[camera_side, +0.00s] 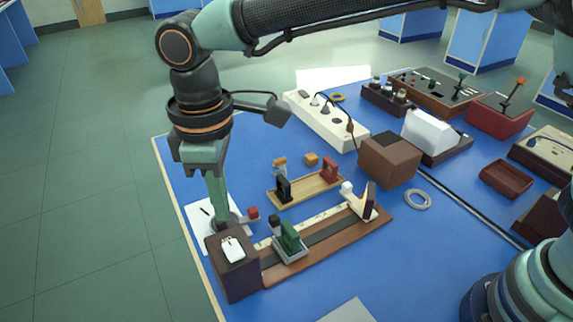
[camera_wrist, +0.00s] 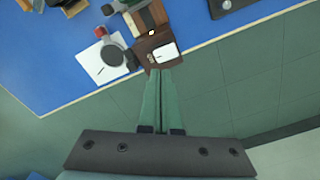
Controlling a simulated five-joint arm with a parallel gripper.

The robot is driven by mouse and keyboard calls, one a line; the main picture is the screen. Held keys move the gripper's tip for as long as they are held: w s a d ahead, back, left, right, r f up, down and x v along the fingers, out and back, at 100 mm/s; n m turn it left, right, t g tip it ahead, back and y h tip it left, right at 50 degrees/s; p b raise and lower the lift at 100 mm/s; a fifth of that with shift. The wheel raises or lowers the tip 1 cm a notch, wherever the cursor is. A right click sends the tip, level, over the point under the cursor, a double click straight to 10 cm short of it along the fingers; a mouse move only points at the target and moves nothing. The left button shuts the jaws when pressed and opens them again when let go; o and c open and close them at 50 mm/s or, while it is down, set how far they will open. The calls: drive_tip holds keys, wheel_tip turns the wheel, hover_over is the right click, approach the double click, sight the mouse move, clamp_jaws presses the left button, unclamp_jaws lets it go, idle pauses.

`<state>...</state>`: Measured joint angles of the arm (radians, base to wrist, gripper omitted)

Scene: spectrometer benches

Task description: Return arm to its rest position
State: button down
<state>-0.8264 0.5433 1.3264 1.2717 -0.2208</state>
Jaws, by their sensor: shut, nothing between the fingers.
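My gripper (camera_side: 222,205) points straight down at the left edge of the blue table (camera_side: 395,268), behind a dark brown box (camera_side: 238,281) at the end of the bench rail. Its green fingers are together with nothing between them; in the wrist view the closed fingers (camera_wrist: 160,75) reach toward the brown box (camera_wrist: 143,43). A white piece (camera_side: 233,248) sits on top of that box, and it also shows in the wrist view (camera_wrist: 166,53). Whether the fingertips touch the box, I cannot tell.
A rail (camera_side: 330,247) carries a green holder (camera_side: 290,237). A wooden tray (camera_side: 305,188) with small holders lies behind it. A brown cube (camera_side: 389,160), a metal ring (camera_side: 418,199) and a red tray (camera_side: 506,178) stand right. Open floor (camera_side: 80,190) lies left of the table.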

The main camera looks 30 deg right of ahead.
drive_tip(key=w+d+r+m+t+y, duration=0.1)
drive_tip(key=d+r+m, duration=0.25)
drive_tip(key=d, duration=0.65)
drive_tip(key=w+d+r+m+t, duration=0.2)
drive_tip(key=d+r, duration=0.2)
drive_tip(key=d, duration=0.6)
drive_tip(key=s+d+f+m+t, duration=0.1)
drive_tip(key=s+d+m, duration=0.2)
drive_tip(key=d, duration=0.5)
drive_tip(key=s+d+m+t+h, duration=0.1)
drive_tip(key=s+d+m, duration=0.2)
drive_tip(key=d, duration=0.5)
drive_tip(key=shift+s+f+t, duration=0.3)
drive_tip(key=shift+s+f, duration=0.1)
drive_tip(key=shift+s, duration=0.45)
